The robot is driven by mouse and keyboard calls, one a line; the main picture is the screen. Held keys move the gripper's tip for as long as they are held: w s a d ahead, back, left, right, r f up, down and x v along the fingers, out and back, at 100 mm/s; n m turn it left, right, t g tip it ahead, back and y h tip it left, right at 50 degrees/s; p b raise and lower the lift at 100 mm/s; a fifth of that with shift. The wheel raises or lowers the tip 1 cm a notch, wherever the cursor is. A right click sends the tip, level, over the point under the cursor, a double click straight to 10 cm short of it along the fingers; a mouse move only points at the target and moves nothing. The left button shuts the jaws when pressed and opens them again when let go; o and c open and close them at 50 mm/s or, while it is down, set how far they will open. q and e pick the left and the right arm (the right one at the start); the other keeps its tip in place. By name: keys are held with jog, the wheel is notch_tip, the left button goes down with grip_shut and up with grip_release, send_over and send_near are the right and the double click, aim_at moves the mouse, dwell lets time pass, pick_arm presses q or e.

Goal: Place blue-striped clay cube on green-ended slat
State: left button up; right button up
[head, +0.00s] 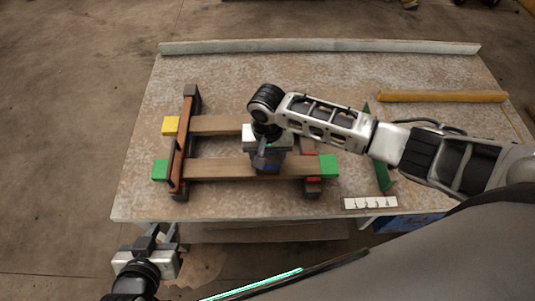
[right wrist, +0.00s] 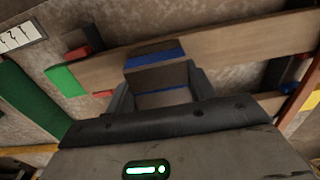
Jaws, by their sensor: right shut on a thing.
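The green-ended slat (head: 220,168) is a brown plank running left to right near the table's front, with a green block at each end. My right gripper (head: 267,164) is over its right half, pointing down, shut on the blue-striped clay cube (right wrist: 158,75). In the right wrist view the cube is brown with a blue band and sits between the fingers, in front of the slat (right wrist: 220,38). I cannot tell whether the cube touches the slat. In the head view my gripper mostly hides the cube. My left gripper (head: 153,240) looks open and empty, off the table's front edge.
A yellow-ended slat (head: 215,125) lies behind, parallel. A reddish-brown bar (head: 182,145) crosses both slats at the left. A green bar (head: 384,175), a yellow bar (head: 440,97) and a marked white strip (head: 370,203) lie at the right. A grey rail (head: 320,46) edges the back.

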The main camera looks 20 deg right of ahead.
jog(key=o, duration=1)
jog(key=shift+f, duration=0.15)
notch_tip(320, 180, up, 12)
jog(key=p, duration=0.2)
jog(key=s+a+f+n+t+y, duration=0.2)
jog(key=s+a+f+y, duration=0.15)
jog(key=a, duration=0.25)
jog(key=n+t, duration=0.4)
jog(key=t, duration=0.4)
send_near(267, 154)
jog(key=shift+h, duration=0.35)
jog(key=s+f, duration=0.2)
jog(key=s, duration=0.1)
jog(key=s+f, duration=0.1)
jog(key=s, duration=0.1)
jog(key=shift+d+f, duration=0.15)
jog(key=shift+f, duration=0.05)
